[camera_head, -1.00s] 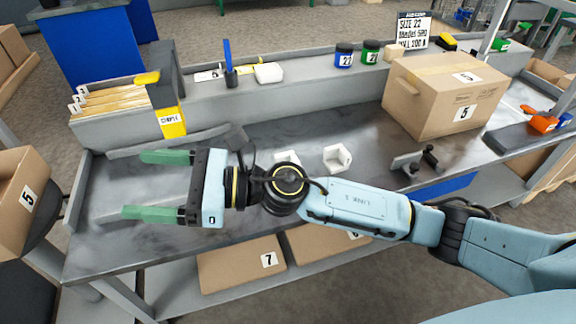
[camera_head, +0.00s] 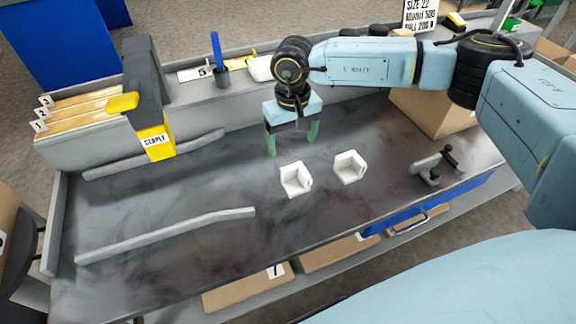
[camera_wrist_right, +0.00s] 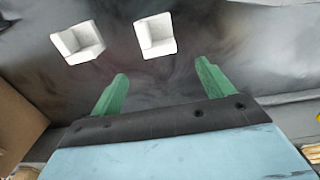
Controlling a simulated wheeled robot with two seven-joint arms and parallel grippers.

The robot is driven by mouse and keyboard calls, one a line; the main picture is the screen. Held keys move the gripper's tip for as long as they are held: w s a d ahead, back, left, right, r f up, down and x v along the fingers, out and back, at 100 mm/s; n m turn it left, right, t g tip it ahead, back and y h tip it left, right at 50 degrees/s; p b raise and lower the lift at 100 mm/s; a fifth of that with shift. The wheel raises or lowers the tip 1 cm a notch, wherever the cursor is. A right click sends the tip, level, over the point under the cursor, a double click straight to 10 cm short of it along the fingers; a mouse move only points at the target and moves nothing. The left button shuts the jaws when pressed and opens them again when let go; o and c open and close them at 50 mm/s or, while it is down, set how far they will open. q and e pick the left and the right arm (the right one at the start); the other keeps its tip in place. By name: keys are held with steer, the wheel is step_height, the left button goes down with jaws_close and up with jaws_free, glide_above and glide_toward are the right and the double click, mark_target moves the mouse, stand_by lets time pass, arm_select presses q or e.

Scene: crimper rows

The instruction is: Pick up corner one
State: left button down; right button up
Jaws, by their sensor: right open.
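Two white corner pieces lie on the dark bench top. The left white corner (camera_head: 295,179) is nearest my right gripper, and the right white corner (camera_head: 349,167) lies a little to its right. I cannot tell which is corner one. My right gripper (camera_head: 292,150) points down above the bench, just behind the left corner, with its green fingers apart and nothing between them. In the right wrist view the fingers (camera_wrist_right: 162,84) are open, and both corners, one near the top centre (camera_wrist_right: 155,35) and one at upper left (camera_wrist_right: 78,42), lie beyond the fingertips. My left gripper is not in view.
A long grey rail (camera_head: 165,234) lies at front left. A grey clamp-like tool (camera_head: 432,168) lies at the right, before a cardboard box (camera_head: 437,112). The bench between rail and corners is clear.

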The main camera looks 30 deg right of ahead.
mark_target(293, 169)
steer(key=f, duration=0.2)
steer(key=f+b, duration=0.1)
steer(key=f, duration=0.4)
steer(key=shift+s+f+b, duration=0.1)
steer(key=shift+s+b, duration=0.2)
steer(key=shift+b, duration=0.1)
steer(key=shift+d+f+b, duration=0.1)
steer(key=shift+f+b, duration=0.8)
steer(key=shift+f, duration=1.85)
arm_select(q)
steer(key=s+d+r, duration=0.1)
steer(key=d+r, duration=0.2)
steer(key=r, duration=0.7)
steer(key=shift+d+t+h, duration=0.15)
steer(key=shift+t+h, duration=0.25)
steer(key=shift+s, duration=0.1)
arm_select(e)
steer(key=shift+c, duration=0.3)
steer(key=c, duration=1)
